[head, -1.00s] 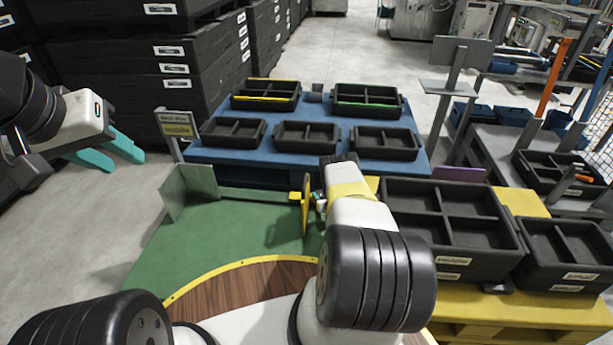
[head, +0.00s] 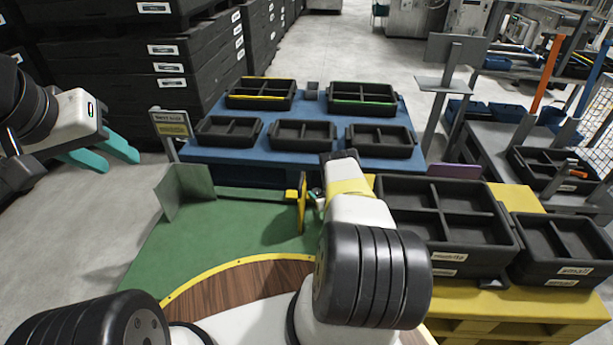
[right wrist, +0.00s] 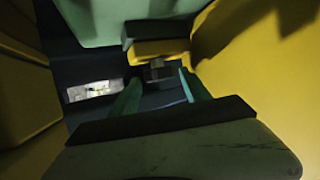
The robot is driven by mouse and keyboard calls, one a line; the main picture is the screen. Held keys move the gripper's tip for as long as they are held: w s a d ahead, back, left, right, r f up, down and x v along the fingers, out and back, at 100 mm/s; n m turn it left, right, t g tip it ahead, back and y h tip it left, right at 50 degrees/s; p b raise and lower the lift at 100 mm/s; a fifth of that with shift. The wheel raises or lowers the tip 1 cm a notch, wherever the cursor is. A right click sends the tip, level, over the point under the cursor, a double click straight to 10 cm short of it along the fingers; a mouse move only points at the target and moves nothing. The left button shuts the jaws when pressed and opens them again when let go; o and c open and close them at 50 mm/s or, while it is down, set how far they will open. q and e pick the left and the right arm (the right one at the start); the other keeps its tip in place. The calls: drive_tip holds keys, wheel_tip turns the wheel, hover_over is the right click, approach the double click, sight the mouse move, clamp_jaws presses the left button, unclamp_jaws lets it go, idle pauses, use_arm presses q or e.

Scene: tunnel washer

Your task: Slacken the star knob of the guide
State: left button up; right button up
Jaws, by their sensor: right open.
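The yellow guide plate (head: 303,204) stands upright over the green table top in the head view, with a small yellow block (head: 291,194) at its left side. My right gripper (head: 316,194) is close against the plate's right side; its own wrist hides most of it. In the right wrist view its teal fingers (right wrist: 158,92) are apart, with yellow surfaces around them. A small dark piece (right wrist: 157,71) shows beyond the fingers; I cannot tell if it is the star knob, which I do not clearly make out. My left gripper (head: 104,156) is open and empty, far left.
A blue table (head: 325,161) with several black trays stands behind the green table top (head: 200,249). Stacked black divided bins (head: 458,262) sit on a yellow stand just right of my right arm. A grey angled plate (head: 186,190) rises at the green top's left.

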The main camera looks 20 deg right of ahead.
drive_tip(key=v, duration=0.7)
